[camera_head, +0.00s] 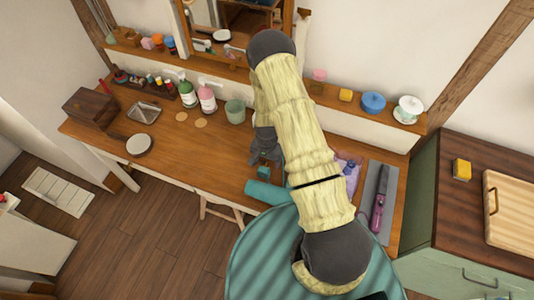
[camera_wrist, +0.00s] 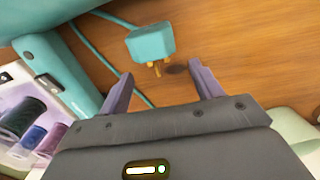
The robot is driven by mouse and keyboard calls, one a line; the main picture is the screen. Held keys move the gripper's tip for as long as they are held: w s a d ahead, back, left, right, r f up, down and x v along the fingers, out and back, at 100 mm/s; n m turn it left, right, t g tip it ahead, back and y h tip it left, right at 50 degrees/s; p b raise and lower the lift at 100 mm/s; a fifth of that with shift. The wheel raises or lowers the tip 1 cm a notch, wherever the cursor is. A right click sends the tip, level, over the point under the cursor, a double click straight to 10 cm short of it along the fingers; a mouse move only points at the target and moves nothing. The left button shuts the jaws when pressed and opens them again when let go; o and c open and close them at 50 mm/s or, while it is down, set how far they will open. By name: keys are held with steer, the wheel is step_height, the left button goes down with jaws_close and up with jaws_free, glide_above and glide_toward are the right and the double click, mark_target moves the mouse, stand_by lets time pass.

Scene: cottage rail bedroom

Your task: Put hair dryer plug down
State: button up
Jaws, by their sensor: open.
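The teal hair dryer plug (camera_wrist: 150,42) shows its brass pins toward my gripper (camera_wrist: 160,76) in the wrist view. The jaws are open and apart from it, with the plug just beyond the fingertips. A small shadow lies beside the pins; I cannot tell whether the plug fully rests on the wood. The plug also shows as a small teal block in the head view (camera_head: 263,172), below my gripper (camera_head: 264,158). The teal hair dryer (camera_wrist: 58,72) lies beside it, also in the head view (camera_head: 268,192), with its teal cord (camera_wrist: 92,48) looping near the plug.
The wooden dressing table (camera_head: 190,150) holds a green cup (camera_head: 235,112), pump bottles (camera_head: 207,98) and a round mirror (camera_head: 139,145). A clear box of thread spools (camera_wrist: 20,120) is close at the left in the wrist view. A grey mat (camera_head: 386,190) lies at the right.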

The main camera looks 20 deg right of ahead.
steer(key=shift+r, duration=0.65)
step_height(320, 180, up, 12)
steer(key=b, duration=0.3)
steer(key=shift+f, duration=0.2)
steer(key=s+r+n+t, duration=0.1)
steer(key=s+r+n, duration=0.2)
steer(key=s+r, duration=0.3)
steer(key=s+d+r+n+t, duration=0.1)
steer(key=s+r+n, duration=0.3)
steer(key=r, duration=1)
steer(key=s, duration=0.3)
steer(key=shift+t, duration=0.3)
